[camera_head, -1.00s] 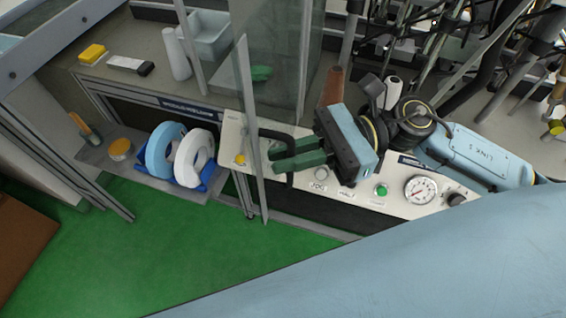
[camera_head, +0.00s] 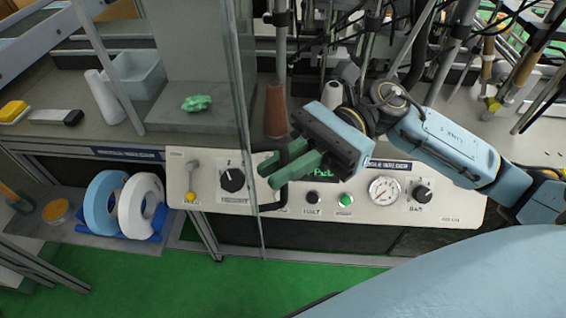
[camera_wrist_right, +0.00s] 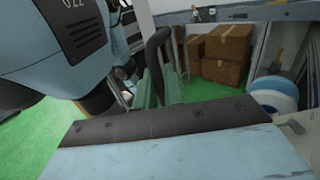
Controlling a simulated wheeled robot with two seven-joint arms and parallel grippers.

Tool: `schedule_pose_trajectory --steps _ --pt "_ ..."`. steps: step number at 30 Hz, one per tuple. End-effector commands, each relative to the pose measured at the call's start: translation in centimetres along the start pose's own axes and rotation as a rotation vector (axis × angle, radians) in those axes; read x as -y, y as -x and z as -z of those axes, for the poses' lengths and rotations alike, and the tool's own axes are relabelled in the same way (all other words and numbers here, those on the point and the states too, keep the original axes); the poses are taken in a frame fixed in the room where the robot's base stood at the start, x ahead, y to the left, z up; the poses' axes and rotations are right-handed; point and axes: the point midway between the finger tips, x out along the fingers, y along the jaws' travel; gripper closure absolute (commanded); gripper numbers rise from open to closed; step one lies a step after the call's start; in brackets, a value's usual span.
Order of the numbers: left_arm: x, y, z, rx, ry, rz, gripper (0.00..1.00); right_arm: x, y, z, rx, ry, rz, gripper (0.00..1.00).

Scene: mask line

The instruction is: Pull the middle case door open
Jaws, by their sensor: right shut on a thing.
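The middle case door (camera_head: 242,105) is a clear pane with a thin grey edge, seen nearly edge-on in the head view. It stands swung out from the case, its lower end in front of the control panel. Its dark handle (camera_head: 269,186) is on the right face; it also shows in the wrist view as a black bar (camera_wrist_right: 156,45). My right gripper (camera_head: 280,170) has green fingers shut on this handle, reaching it from the right. The fingers show around the bar in the wrist view (camera_wrist_right: 162,88). My left gripper is not in view.
The cream control panel (camera_head: 440,212) with knobs and a gauge lies below my gripper. A brown cone (camera_head: 276,110) stands behind it. White and blue rolls (camera_head: 140,205) sit on a lower shelf at left. Green floor (camera_head: 190,285) is clear in front; cardboard boxes (camera_wrist_right: 228,45) show in the wrist view.

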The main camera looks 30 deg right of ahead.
Motion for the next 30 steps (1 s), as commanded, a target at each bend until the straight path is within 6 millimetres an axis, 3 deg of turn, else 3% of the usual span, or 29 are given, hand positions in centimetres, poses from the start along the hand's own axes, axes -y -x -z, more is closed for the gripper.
schedule_pose_trajectory --steps 1,2,4,16,20,30 --pt "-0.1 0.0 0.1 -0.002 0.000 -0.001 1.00 0.0 0.0 -0.2 0.003 0.002 0.001 1.00" --pt "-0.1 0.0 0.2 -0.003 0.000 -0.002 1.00 0.0 0.0 -0.2 0.003 0.003 0.001 0.86" --pt "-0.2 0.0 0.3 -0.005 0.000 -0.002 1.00 0.0 0.0 -0.2 0.003 0.002 0.001 0.76" --pt "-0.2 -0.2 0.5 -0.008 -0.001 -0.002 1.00 0.0 0.8 0.0 0.001 -0.001 0.002 0.75" --pt "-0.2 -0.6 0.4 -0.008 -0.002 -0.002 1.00 0.1 2.9 0.2 -0.001 -0.001 0.005 0.75" --pt "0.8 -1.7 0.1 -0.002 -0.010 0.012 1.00 0.1 10.3 0.1 0.001 0.000 0.004 0.75"
